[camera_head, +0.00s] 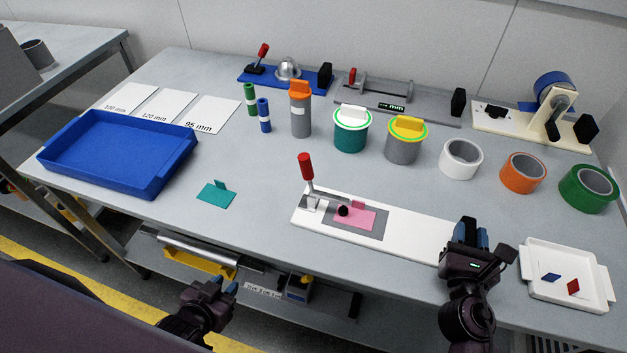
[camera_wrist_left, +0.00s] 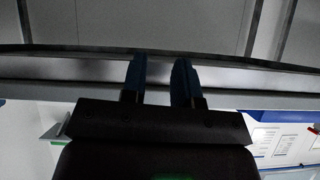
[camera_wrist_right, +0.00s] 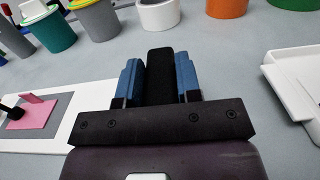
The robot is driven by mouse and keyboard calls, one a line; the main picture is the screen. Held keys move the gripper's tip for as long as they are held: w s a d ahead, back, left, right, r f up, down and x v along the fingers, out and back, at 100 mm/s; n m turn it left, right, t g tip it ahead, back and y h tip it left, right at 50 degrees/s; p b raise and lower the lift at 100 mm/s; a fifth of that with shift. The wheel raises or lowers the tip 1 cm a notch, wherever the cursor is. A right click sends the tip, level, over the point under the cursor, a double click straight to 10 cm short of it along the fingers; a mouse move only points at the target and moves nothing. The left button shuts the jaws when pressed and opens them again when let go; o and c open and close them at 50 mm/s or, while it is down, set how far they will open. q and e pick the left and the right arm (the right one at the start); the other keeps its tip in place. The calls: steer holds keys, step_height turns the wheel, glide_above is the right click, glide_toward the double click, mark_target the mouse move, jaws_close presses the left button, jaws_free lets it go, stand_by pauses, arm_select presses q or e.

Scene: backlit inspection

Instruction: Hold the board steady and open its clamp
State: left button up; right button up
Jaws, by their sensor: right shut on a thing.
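The white board (camera_head: 405,238) lies on the table with a grey pad (camera_head: 370,228) and a pink piece (camera_head: 358,220) on it. Its clamp has a red handle (camera_head: 306,167) standing upright at the left end. The clamp's black tip (camera_head: 343,210) rests over the pink piece; contact is hard to tell. My right gripper (camera_head: 472,232) is at the board's right end, shut on a black block (camera_wrist_right: 160,78), which shows between its blue fingers in the right wrist view. My left gripper (camera_head: 222,288) is open and empty, in front of the table's near edge, away from the clamp.
A teal piece (camera_head: 216,195) and a blue tray (camera_head: 170,178) lie left of the board. A white tray (camera_head: 535,284) with two small chips stands at the right. Canisters (camera_head: 402,150), tape rolls (camera_head: 461,160) and fixtures line the back. The table edge lies before my left gripper.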

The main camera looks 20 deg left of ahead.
arm_select(q)
steer(key=shift+f, duration=0.1)
steer(key=c, duration=0.5)
steer(key=shift+s+d+m+g, duration=0.1)
steer(key=shift+d+m+g, duration=0.2)
steer(key=shift+m, duration=0.2)
steer(key=w+d+r+m+t+y, duration=0.2)
steer(key=w+d+r+m+y, duration=0.25)
steer(key=d+r, duration=0.7)
steer(key=w+d+r+m+t+y, duration=0.2)
steer(key=w+d+r+m+y, duration=0.3)
steer(key=d+r, duration=0.65)
steer(key=w+a+f+n, duration=0.1)
steer(key=w+a+f, duration=0.1)
steer(key=w+a, duration=0.6)
steer(key=shift+w+a, duration=0.3)
steer(key=shift+w, duration=0.6)
